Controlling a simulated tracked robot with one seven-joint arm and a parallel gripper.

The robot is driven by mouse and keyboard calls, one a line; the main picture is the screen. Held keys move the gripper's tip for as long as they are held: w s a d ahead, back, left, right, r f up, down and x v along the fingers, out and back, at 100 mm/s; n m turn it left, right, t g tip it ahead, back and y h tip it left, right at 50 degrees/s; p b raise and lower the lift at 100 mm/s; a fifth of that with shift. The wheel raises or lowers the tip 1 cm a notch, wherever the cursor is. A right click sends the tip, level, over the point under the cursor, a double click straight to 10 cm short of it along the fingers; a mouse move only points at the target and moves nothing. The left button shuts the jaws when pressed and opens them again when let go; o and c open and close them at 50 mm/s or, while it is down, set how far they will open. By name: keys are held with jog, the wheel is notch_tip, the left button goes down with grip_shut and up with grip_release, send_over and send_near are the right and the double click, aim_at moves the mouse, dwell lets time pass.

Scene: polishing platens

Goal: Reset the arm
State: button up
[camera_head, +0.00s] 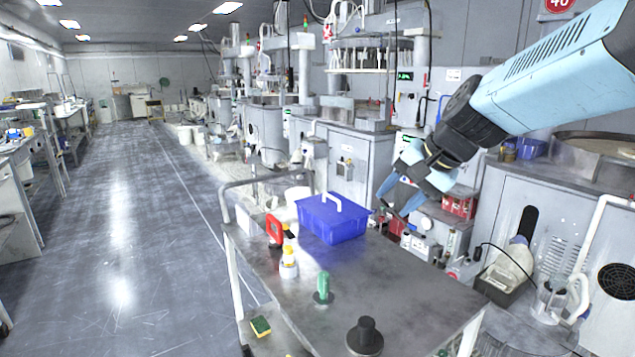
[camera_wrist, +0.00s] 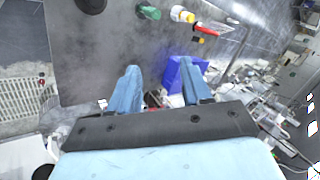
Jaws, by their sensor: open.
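My gripper (camera_head: 396,193) is at the end of my light-blue arm, raised above the right side of the grey metal cart (camera_head: 398,280) in the head view. Its two blue fingers stand apart with nothing between them. It also shows in the wrist view (camera_wrist: 165,85), fingers spread over the cart's edge. A blue box (camera_head: 333,222) with a white handle sits on the cart, just left of the gripper in the head view. In the wrist view, part of the blue box (camera_wrist: 182,74) shows beside and behind the right finger. I cannot tell the exact gap between them.
Grey polishing machines (camera_head: 356,170) line the right side. The floor (camera_head: 120,220) at left is clear.

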jog(key=s+d+f+n+h, duration=0.2)
jog(key=s+d+n+h, duration=0.2)
jog(key=s+d, duration=0.4)
jog(key=s+n, duration=0.1)
jog(key=s, duration=0.5)
jog(key=shift+d+n+t+h, duration=0.15)
jog(key=shift+n+t+h, duration=0.15)
jog(key=shift+h, duration=0.1)
